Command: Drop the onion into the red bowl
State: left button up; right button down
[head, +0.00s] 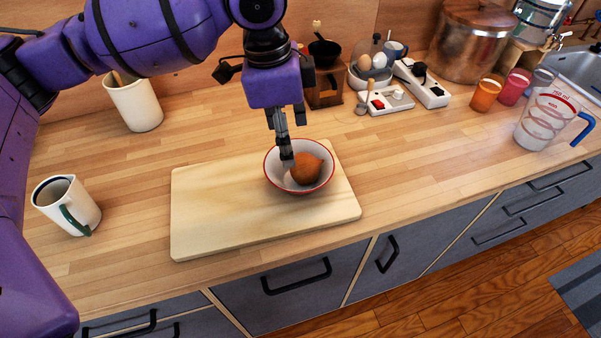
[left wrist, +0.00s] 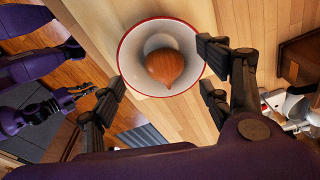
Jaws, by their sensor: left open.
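The onion (head: 306,170) is brown and round and rests inside the bowl (head: 272,172), which is white with a red rim. The bowl stands on the right half of a pale wooden board (head: 215,215). In the left wrist view the onion (left wrist: 165,66) lies in the bowl (left wrist: 130,50), its pointed tip toward the camera. My left gripper (head: 284,150) is above the bowl's left part, pointing down. In the left wrist view its fingers (left wrist: 162,88) are spread, with nothing between them. My right gripper (left wrist: 75,97) shows small at the left there; its jaws are unclear.
A white mug (head: 70,208) stands left of the board, and a white utensil crock (head: 135,104) stands behind. Power strips (head: 425,85), cups and a measuring jug (head: 545,122) are at the right. The counter between board and jug is clear.

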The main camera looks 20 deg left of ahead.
pick_arm(q)
notch_tip(320, 180, up, 12)
jog(key=a, duration=0.1)
jog(key=shift+s+a, duration=0.2)
jog(key=shift+s, duration=0.05)
jog(key=shift+f, duration=0.1)
dwell(0.4)
